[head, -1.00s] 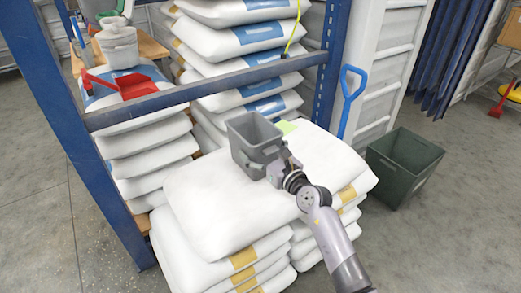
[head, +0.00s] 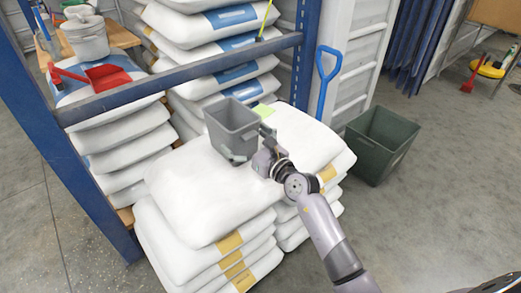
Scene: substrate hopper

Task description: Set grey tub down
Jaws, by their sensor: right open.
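The grey tub (head: 229,125) stands upright with its open top facing up, on the white sacks (head: 185,200) of the front pile. It appears to rest on the top sack, though its base is partly hidden by my gripper. My right gripper (head: 250,144) is at the tub's near right side. Its jaws are open, with one finger low across the tub's front and the other by its right side. Whether the fingers touch the tub I cannot tell. My left gripper is out of view.
A blue rack bar (head: 185,80) crosses above the sacks behind the tub. A yellow-green piece (head: 264,112) lies behind the tub. A blue-handled tool (head: 325,80) leans at the right rear, and a dark green bin (head: 380,145) stands right on open floor.

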